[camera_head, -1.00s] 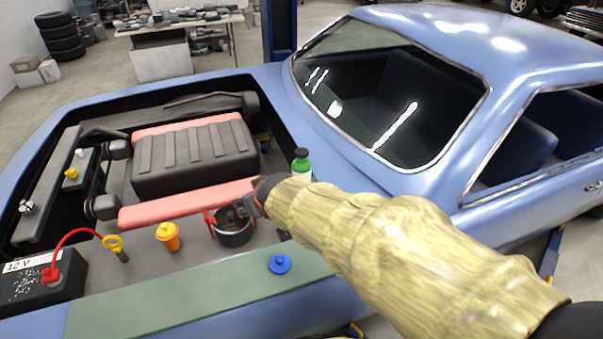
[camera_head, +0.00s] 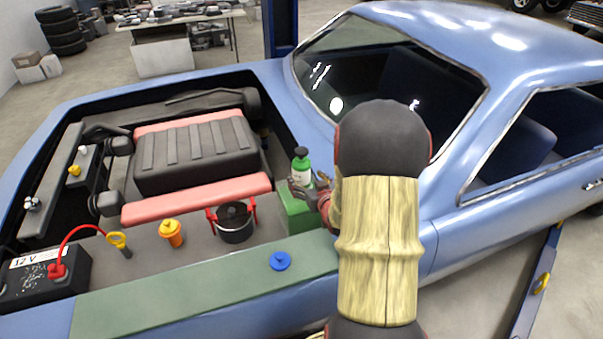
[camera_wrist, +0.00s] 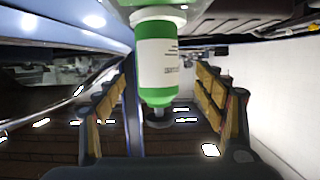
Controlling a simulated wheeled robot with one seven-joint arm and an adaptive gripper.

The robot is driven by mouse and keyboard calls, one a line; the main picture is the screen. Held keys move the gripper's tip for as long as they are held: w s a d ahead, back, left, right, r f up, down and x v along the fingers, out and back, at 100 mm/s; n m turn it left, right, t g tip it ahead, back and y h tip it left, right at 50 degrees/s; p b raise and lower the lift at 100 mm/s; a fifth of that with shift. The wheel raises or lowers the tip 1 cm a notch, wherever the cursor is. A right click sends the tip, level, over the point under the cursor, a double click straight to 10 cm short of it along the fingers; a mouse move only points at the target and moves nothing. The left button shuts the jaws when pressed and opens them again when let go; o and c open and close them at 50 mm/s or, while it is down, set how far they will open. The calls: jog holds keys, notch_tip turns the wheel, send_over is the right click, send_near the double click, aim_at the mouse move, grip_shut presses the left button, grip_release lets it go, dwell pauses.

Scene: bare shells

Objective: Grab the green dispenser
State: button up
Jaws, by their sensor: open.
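The green dispenser (camera_head: 301,172), a green and white bottle with a dark pump top, stands upright on a green box (camera_head: 294,212) in the engine bay. My gripper (camera_head: 311,190) is at its right side, with dark fingers reaching towards it at about the height of its lower part. In the wrist view the dispenser (camera_wrist: 158,62) appears upside down, between the two spread fingers of my gripper (camera_wrist: 160,88). Both fingers stand apart from it in that view. The gripper is open and holds nothing. My forearm hides part of the car behind the gripper.
A dark pot with red handles (camera_head: 236,222) stands left of the green box. An orange bottle (camera_head: 171,232), a black battery (camera_head: 42,275) and a blue cap (camera_head: 280,261) are farther left or in front. The car's windshield (camera_head: 385,95) rises behind my arm.

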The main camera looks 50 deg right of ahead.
jog(key=shift+b+x, duration=0.3)
jog(key=shift+x, duration=2.85)
jog(key=shift+s+d+f, duration=0.1)
jog(key=shift+d, duration=0.05)
jog(key=shift+c, duration=0.6)
jog(key=c, duration=1.5)
jog(key=shift+c, duration=1)
jog(key=shift+r, duration=0.2)
